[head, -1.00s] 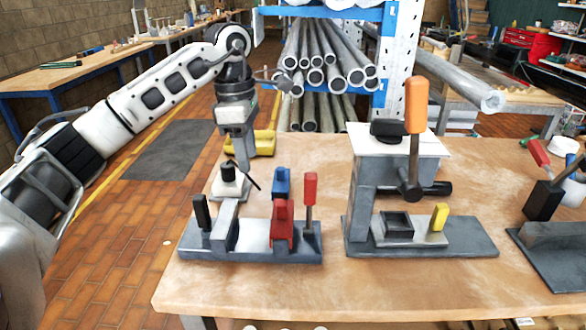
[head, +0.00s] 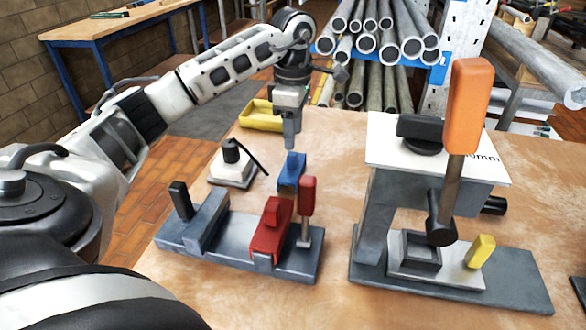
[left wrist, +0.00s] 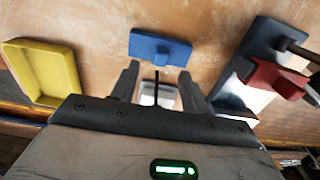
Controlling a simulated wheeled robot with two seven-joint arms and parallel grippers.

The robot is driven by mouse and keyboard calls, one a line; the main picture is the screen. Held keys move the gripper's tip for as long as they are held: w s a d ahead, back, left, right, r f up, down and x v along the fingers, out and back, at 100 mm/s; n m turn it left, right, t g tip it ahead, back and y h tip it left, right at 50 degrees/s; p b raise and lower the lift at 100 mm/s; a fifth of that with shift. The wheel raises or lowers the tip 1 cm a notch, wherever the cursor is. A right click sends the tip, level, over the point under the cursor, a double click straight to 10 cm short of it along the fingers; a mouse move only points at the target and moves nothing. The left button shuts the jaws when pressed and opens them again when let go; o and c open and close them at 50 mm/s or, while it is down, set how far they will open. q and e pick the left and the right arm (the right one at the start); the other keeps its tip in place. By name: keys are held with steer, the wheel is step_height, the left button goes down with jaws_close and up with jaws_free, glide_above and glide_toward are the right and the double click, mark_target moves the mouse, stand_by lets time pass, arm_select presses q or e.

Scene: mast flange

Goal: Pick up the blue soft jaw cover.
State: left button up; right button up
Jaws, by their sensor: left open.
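The blue soft jaw cover (head: 291,171) lies on the wooden table behind the left fixture, close to the red jaw piece. In the left wrist view the blue cover (left wrist: 160,48) lies just beyond my fingertips, roughly centred between them. My left gripper (head: 289,140) points down above the table, behind and above the cover, apart from it. In the left wrist view the left gripper (left wrist: 158,78) has its two fingers spread with nothing held between them. My right gripper is not in view.
The grey left fixture (head: 238,252) carries a red jaw piece (head: 271,230) and a red-handled lever (head: 307,205). A small black-topped block (head: 232,166) stands to its left. A yellow tray (head: 262,115) sits at the back. A larger fixture (head: 470,280) with an orange handle (head: 467,105) stands right.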

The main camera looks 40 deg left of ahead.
mark_target(292, 153)
arm_select(q)
steer(key=shift+f+p, duration=0.3)
steer(key=shift+f, duration=3.1)
jaws_close()
